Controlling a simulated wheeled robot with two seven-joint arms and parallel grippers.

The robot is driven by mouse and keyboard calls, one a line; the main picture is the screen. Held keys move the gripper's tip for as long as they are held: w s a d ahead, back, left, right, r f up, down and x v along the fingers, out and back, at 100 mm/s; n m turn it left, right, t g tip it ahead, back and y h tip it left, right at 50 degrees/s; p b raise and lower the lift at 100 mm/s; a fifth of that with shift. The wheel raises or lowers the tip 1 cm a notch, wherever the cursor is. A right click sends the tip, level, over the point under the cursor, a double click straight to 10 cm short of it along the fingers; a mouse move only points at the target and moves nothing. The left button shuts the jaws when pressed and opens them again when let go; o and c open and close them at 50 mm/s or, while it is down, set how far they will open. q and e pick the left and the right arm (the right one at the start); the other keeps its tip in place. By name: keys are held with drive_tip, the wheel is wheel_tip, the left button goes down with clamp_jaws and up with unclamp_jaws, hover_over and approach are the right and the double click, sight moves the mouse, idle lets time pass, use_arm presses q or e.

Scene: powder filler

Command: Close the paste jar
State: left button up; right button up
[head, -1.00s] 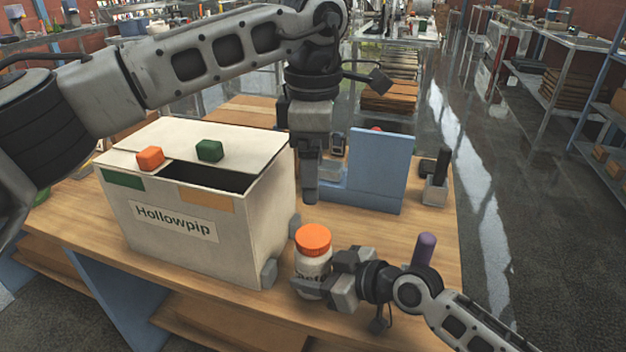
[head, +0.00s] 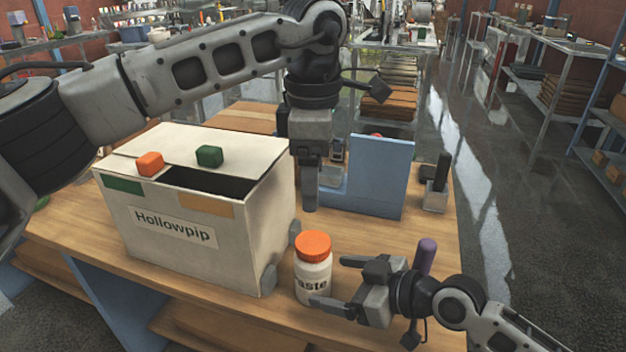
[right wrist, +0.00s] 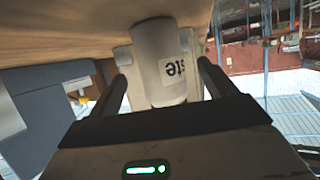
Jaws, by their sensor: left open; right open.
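The paste jar (head: 313,274) is white with a label partly reading "aste" and stands upright on the table. Its orange lid (head: 313,246) sits on top; I cannot tell how tightly. My right gripper (head: 328,282) is open just right of the jar, fingers pointing at it. My left gripper (head: 309,205) hangs pointing down above and behind the jar, beside the box. It is open, though its fingers overlap in this view.
A large white "Hollowpip" box (head: 175,222) with orange and green knobs stands left of the jar. A blue upright panel (head: 380,175) stands behind. A purple cylinder (head: 425,255) stands behind my right wrist. A small grey stand (head: 436,195) is at the right edge.

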drive_tip(key=b+v, duration=0.1)
drive_tip(key=v, duration=0.9)
drive_tip(key=shift+r, duration=0.15)
drive_tip(key=shift+s+d, duration=0.1)
drive_tip(key=shift+s, duration=0.05)
drive_tip(key=shift+s, duration=0.1)
